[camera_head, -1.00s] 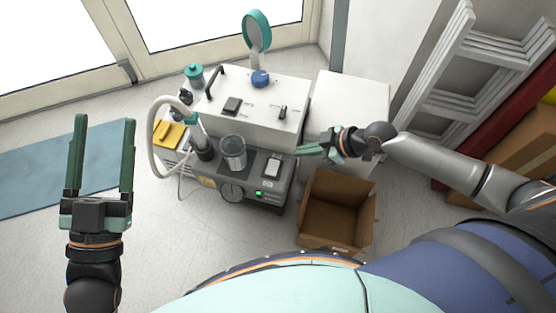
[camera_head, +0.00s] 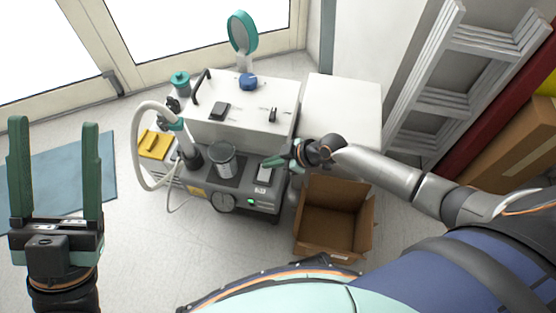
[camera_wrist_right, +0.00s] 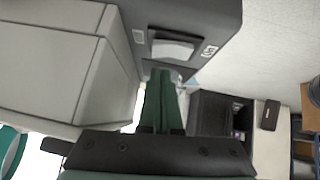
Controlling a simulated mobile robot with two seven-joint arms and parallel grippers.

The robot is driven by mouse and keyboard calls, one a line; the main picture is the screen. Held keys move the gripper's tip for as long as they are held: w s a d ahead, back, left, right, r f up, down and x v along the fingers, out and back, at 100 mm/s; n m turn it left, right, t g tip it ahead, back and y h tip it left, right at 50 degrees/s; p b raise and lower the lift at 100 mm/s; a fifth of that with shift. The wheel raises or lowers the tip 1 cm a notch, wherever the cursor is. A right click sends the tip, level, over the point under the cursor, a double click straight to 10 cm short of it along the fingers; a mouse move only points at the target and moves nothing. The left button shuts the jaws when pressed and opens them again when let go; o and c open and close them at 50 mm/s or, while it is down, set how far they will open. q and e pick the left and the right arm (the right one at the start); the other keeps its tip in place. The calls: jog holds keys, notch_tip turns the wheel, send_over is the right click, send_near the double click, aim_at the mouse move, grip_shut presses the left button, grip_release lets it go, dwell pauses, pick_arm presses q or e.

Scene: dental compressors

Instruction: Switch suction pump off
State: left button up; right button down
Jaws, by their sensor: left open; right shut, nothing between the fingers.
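The suction pump is a dark grey unit (camera_head: 235,190) with a round gauge (camera_head: 223,202), a clear canister (camera_head: 222,160) and a lit green light (camera_head: 251,201). A white rocker switch (camera_head: 263,174) sits on its top right; it also shows in the right wrist view (camera_wrist_right: 174,49). My right gripper (camera_head: 268,163) is shut and empty, its tips close to the switch. In the wrist view its green fingertips (camera_wrist_right: 161,74) lie just beside the switch; I cannot tell whether they touch. My left gripper (camera_head: 54,135) is open and empty, away from the pump at left.
A white box-shaped housing (camera_head: 240,118) with a black switch stands behind the pump. A hose (camera_head: 139,150) loops at its left beside a yellow item (camera_head: 154,144). An open cardboard box (camera_head: 334,215) stands at right, a white cabinet (camera_head: 342,105) behind it. Floor at front left is clear.

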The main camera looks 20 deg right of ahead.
pick_arm(q)
jog(key=shift+f, duration=0.5)
pick_arm(e)
jog(key=shift+w+f, duration=0.1)
jog(key=shift+f, duration=0.85)
pick_arm(q)
jog(key=shift+b, duration=0.3)
